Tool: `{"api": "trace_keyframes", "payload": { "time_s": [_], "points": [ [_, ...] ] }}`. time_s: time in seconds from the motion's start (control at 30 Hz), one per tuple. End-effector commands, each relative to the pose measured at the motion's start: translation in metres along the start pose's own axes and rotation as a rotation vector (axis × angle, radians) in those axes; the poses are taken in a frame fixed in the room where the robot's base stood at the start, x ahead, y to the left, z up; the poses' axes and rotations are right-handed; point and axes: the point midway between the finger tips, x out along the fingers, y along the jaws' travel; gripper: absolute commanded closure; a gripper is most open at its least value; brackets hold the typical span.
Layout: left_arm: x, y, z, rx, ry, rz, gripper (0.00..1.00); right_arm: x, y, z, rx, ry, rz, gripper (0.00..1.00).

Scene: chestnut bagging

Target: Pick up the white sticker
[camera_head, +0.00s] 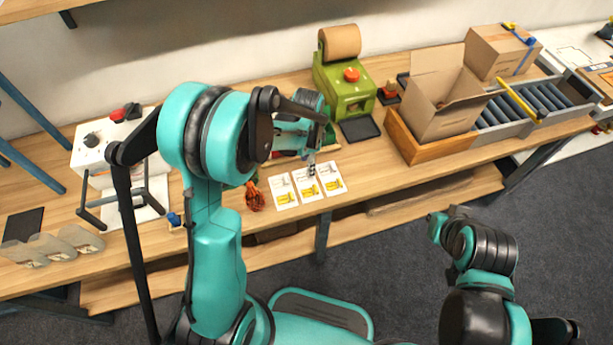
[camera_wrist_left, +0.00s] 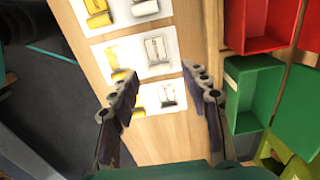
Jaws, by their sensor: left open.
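Three white cards with yellow and grey pictures lie in a row on the wooden table: a left one (camera_head: 283,191), a middle one (camera_head: 307,186) and a right one (camera_head: 330,178). My left gripper (camera_head: 309,163) is over the back edge of this row. In the left wrist view, my open left gripper (camera_wrist_left: 160,78) has its fingers on either side of the end card (camera_wrist_left: 160,98), with nothing held. A small white strip (camera_wrist_left: 231,82) shows at a green tray beside the cards. I cannot tell which white piece is the sticker. My right gripper's fingers are not visible.
Green (camera_wrist_left: 248,100) and red (camera_wrist_left: 262,22) trays stand close beside the cards. A green machine with a brown roll (camera_head: 340,85) stands behind. An open carton (camera_head: 440,103) is at right, a white machine (camera_head: 105,145) at left. Clear bags (camera_head: 50,247) lie far left.

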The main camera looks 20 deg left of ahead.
Motion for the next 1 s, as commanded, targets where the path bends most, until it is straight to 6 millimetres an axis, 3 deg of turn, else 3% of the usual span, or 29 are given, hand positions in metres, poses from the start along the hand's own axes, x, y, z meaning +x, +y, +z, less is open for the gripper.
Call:
{"api": "trace_keyframes", "payload": {
  "time_s": [0.2, 0.47, 0.5, 0.67, 1.0],
  "points": [
    [0.037, 0.002, -0.003, -0.001, 0.000, 0.000, 0.53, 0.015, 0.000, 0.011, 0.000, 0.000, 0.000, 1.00],
    [0.039, 0.002, -0.003, -0.001, 0.000, -0.001, 0.53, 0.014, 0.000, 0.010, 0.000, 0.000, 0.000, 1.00],
    [0.039, 0.002, -0.003, -0.001, 0.000, -0.001, 0.63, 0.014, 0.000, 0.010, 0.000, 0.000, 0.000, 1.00],
    [0.038, 0.002, -0.003, -0.001, 0.000, -0.001, 0.86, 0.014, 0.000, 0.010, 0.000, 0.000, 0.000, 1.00],
    [0.038, 0.002, -0.003, -0.001, 0.000, -0.001, 0.86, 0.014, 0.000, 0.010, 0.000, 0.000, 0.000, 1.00]
  ]
}}
